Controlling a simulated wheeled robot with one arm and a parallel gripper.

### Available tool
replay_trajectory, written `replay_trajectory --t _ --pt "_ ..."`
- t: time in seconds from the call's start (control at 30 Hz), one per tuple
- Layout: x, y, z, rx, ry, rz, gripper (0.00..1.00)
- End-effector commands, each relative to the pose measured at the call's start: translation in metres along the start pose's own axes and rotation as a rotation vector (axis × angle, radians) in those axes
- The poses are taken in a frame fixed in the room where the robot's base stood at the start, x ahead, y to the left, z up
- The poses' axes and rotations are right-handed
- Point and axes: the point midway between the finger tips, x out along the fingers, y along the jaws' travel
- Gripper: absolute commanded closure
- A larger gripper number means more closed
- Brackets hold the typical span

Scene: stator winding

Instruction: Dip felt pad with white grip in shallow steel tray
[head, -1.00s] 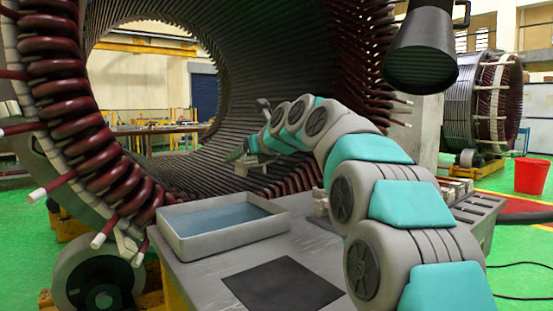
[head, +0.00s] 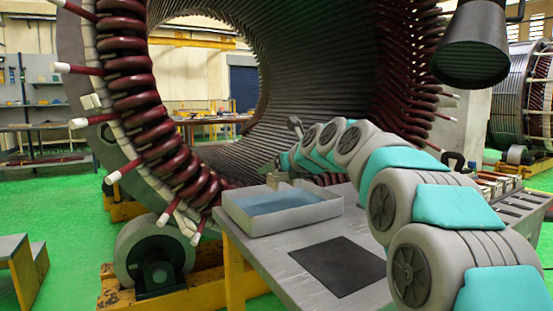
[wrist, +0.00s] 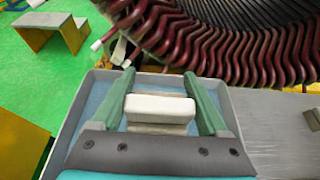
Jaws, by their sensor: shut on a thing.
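The shallow steel tray (head: 297,222) stands on the left part of the grey bench, with blue liquid (head: 270,203) in it. Its rim (wrist: 68,128) also shows in the wrist view, around my fingers. My gripper (wrist: 163,108) has green fingers shut on the white grip (wrist: 160,106). I cannot tell whether the pad touches the liquid.
A dark square mat (head: 337,266) lies on the bench (head: 262,262) in front of the tray. The big stator with red coils (head: 150,125) rises close behind the tray. A dark lamp-like hood (head: 470,48) hangs at upper right.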

Motion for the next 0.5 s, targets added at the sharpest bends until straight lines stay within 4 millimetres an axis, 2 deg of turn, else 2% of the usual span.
replay_trajectory --t 0.33,0.5 --pt "0.015 0.001 -0.037 -0.001 -0.001 0.002 0.81" --pt "0.02 0.001 -0.049 -0.002 -0.001 0.001 0.81"
